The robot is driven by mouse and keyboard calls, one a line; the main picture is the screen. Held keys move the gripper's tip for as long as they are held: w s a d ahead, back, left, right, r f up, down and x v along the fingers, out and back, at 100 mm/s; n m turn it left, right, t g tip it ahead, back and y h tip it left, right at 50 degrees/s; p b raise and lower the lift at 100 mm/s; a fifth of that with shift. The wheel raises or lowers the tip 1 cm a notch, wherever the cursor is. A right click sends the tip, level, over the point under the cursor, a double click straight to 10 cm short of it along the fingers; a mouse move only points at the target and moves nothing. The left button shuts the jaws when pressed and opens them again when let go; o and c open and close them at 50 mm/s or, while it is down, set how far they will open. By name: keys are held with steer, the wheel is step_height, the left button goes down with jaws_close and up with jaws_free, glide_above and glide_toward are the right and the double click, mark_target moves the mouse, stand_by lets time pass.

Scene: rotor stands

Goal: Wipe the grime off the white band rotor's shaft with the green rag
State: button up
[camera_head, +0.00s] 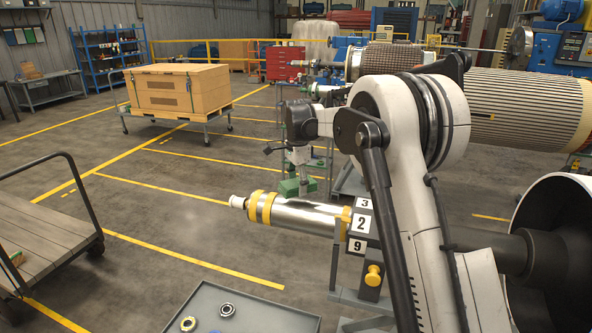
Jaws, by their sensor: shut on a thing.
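A bright metal shaft (298,216) lies level in the middle. It has yellow bands (262,208) and a pale tip (237,202) at its left end, and a darker streak along its upper side. I cannot make out a white band on this rotor. My gripper (300,171) points down over the shaft and is shut on a green rag (289,187). The rag is at or just above the shaft's top; I cannot tell whether they touch. My arm hides much to the right.
A block numbered 3, 2 and 9 (361,224) stands at the shaft's right end. A grey tray (255,316) with rings lies in front. A flat cart (40,225) stands left, a crate (180,90) behind. Larger rotors (535,105) stand at back right. Floor left of the shaft is clear.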

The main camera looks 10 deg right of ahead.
steer(key=shift+w+a+r, duration=0.1)
steer(key=shift+w+r, duration=0.05)
steer(key=shift+r, duration=0.25)
steer(key=shift+r+p, duration=0.85)
steer(key=shift+r, duration=1)
